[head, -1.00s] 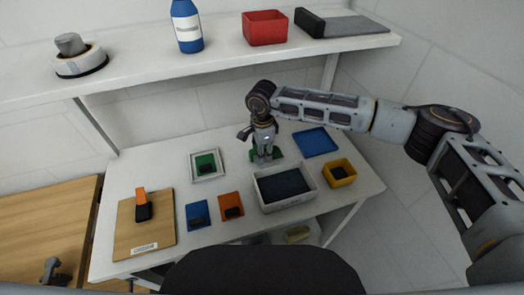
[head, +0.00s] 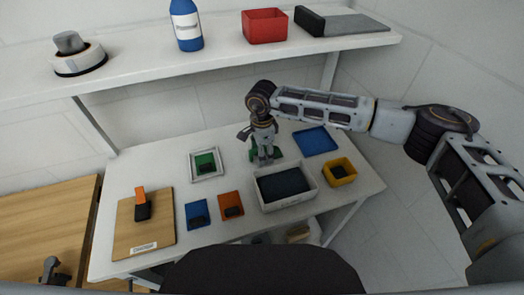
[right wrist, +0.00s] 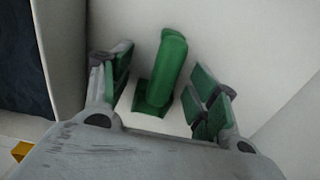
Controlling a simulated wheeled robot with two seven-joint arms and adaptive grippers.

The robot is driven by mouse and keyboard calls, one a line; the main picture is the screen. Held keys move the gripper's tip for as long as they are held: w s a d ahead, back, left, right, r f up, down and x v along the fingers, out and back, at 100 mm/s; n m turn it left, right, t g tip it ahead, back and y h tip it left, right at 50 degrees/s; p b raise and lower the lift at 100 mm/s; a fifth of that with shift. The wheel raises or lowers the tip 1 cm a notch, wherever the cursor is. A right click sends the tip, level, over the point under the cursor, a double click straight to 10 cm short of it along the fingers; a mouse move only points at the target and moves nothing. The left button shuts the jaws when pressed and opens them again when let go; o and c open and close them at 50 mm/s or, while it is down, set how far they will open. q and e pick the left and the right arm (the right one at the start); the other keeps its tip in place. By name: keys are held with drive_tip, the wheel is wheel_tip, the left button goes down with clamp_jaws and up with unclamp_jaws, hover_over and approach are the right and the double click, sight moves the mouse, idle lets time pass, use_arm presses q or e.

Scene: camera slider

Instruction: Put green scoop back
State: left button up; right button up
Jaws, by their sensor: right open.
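The green scoop (right wrist: 165,70) stands on the white table in the right wrist view, its handle rising between my right gripper's fingers. My right gripper (right wrist: 160,72) is open, with green-faced fingers on both sides of the handle and a visible gap on each side. In the head view my right gripper (head: 265,160) points down at the back middle of the table, with green (head: 279,153) showing beside it; it hides most of the scoop. A green pad with a dark piece (head: 205,163) lies in a white-rimmed tray. My left gripper (head: 52,270) is partly visible at lower left, its fingers unclear.
A grey bin with dark contents (head: 262,199) stands just in front of my right gripper. Nearby are a yellow box (head: 328,174), a blue tray (head: 315,141), blue (head: 197,222) and orange (head: 231,212) pads, and a wooden board (head: 128,240). A shelf (head: 225,62) runs behind.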

drive_tip(key=shift+r, duration=0.1)
drive_tip(key=shift+p, duration=0.4)
drive_tip(key=r, duration=0.2)
drive_tip(key=r+b, duration=0.1)
drive_tip(key=r, duration=0.1)
drive_tip(key=a+r+b, duration=0.1)
drive_tip(key=r, duration=0.1)
drive_tip(key=shift+w+r, duration=0.15)
drive_tip(key=shift+w, duration=0.2)
drive_tip(key=shift+r+b, duration=0.3)
drive_tip(key=shift+r, duration=0.25)
drive_tip(key=shift+s+f, duration=0.1)
